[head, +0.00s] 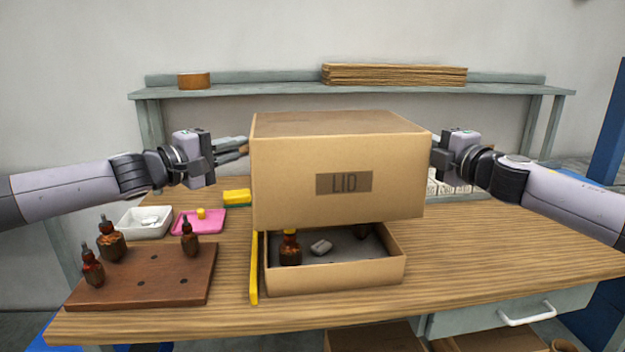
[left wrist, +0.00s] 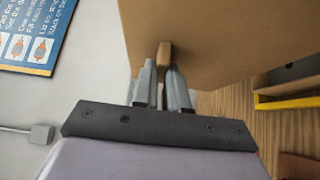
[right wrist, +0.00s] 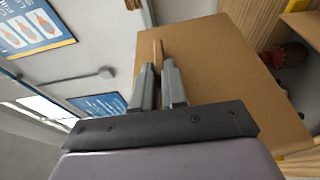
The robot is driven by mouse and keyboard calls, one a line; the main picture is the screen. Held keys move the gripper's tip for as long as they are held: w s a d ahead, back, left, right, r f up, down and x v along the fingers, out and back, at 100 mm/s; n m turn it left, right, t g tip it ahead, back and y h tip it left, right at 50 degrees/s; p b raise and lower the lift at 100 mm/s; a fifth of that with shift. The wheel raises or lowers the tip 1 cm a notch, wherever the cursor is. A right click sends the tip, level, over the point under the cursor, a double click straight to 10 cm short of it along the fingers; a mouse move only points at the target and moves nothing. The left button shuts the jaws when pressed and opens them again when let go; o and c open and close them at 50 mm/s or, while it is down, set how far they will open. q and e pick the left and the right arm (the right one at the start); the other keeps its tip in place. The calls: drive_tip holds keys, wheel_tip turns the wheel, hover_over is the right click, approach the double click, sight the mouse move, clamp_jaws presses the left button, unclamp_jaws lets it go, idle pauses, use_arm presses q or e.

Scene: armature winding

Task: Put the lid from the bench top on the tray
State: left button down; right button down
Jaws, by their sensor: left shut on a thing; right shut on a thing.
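The lid (head: 290,175) is a large brown cardboard box marked LID, held level between my two grippers in the head view. It hangs above the back part of the tray (head: 335,278), a low open cardboard box on the bench. The front of the tray is uncovered; its back is hidden by the lid. My left gripper (head: 241,147) is shut on a small tab (left wrist: 165,54) on the lid's left side. My right gripper (head: 437,152) is at the right side, shut on a similar tab (right wrist: 158,54).
A yellow strip (head: 254,268) runs along the tray's left side. The bench (head: 500,240) is clear to the right. A shelf (head: 260,87) stands behind.

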drive_tip(key=shift+d, duration=0.1)
idle(0.5)
